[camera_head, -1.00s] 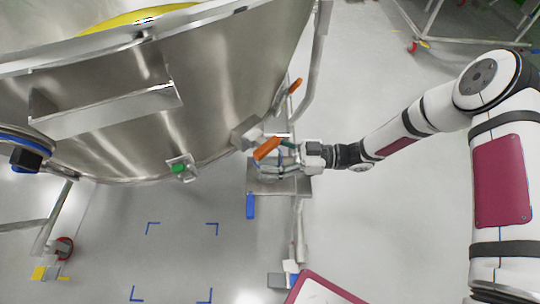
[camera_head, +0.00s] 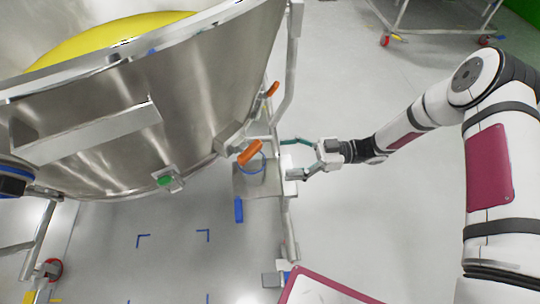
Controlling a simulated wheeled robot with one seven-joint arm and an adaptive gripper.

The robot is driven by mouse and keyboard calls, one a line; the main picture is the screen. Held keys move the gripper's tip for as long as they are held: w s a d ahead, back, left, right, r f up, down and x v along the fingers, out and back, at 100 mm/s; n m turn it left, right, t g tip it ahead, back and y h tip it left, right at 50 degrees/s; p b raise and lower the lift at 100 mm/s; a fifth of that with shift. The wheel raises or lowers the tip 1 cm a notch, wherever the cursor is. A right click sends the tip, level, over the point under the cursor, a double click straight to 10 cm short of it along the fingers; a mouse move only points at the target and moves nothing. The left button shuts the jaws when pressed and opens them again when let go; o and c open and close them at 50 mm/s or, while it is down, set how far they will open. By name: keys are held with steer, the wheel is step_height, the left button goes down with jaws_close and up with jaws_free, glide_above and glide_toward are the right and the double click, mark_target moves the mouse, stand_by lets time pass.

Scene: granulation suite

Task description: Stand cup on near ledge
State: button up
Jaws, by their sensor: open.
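A clear or pale cup (camera_head: 252,178) with a blue rim stands upright on the small metal ledge (camera_head: 270,190) below the big steel vessel. The orange handle hides part of its rim. My gripper (camera_head: 287,159) is to the right of the cup, its two teal-edged fingers spread wide. It is empty, and a gap shows between the fingertips and the cup.
The steel vessel (camera_head: 190,95) fills the upper left, with an orange handle (camera_head: 249,153) hanging over the ledge. An upright frame post (camera_head: 290,75) stands close to my gripper. A blue piece (camera_head: 239,210) hangs at the ledge's front. Open floor lies right.

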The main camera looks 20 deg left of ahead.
steer(key=shift+v, duration=1.2)
